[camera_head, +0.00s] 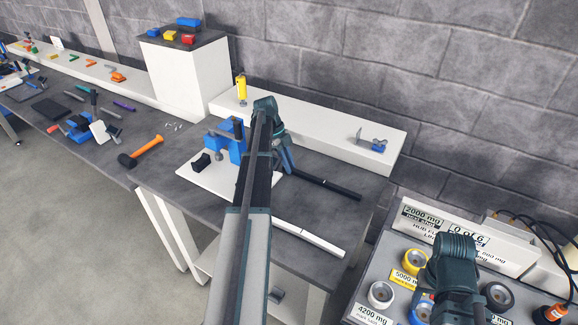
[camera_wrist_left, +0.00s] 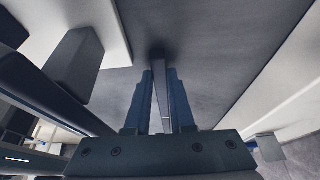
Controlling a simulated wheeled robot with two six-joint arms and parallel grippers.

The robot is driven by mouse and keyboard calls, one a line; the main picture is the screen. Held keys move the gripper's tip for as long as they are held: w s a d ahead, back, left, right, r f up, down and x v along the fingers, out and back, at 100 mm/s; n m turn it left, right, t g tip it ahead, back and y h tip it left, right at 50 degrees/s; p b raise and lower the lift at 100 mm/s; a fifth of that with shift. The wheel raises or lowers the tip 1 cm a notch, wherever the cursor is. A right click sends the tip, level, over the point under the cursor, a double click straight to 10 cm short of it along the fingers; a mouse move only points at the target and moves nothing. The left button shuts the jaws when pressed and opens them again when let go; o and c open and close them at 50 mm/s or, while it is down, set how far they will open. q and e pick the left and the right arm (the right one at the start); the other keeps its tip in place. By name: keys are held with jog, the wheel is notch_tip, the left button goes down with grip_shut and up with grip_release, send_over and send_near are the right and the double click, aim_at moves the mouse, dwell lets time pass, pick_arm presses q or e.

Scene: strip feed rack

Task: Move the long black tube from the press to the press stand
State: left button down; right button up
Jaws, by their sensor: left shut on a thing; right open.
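The long black tube (camera_head: 328,184) runs to the right from my left gripper (camera_head: 288,162), low over the dark table top. In the left wrist view the fingers (camera_wrist_left: 160,100) are shut on the tube (camera_wrist_left: 161,85), which lies between them. I cannot tell whether the tube touches the table. The blue press (camera_head: 234,142) stands on a white board, left of my left gripper and partly behind my arm. I cannot pick out the press stand with certainty. My right gripper (camera_head: 462,292) is low at the right, over the weights bench; its fingertips are mostly hidden.
A white bar (camera_head: 308,238) lies at the table's front edge. A white shelf (camera_head: 330,130) with a yellow item (camera_head: 241,88) and a small metal-and-blue fixture (camera_head: 377,144) runs behind. A hammer (camera_head: 141,150) lies left. Labelled rolls (camera_head: 381,294) stand on the right bench.

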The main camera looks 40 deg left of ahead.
pick_arm(q)
jog(key=c, duration=0.8)
grip_release()
jog(key=shift+f, duration=0.1)
jog(key=shift+o, duration=0.2)
jog(key=p+v, duration=1.1)
jog(key=v, duration=0.1)
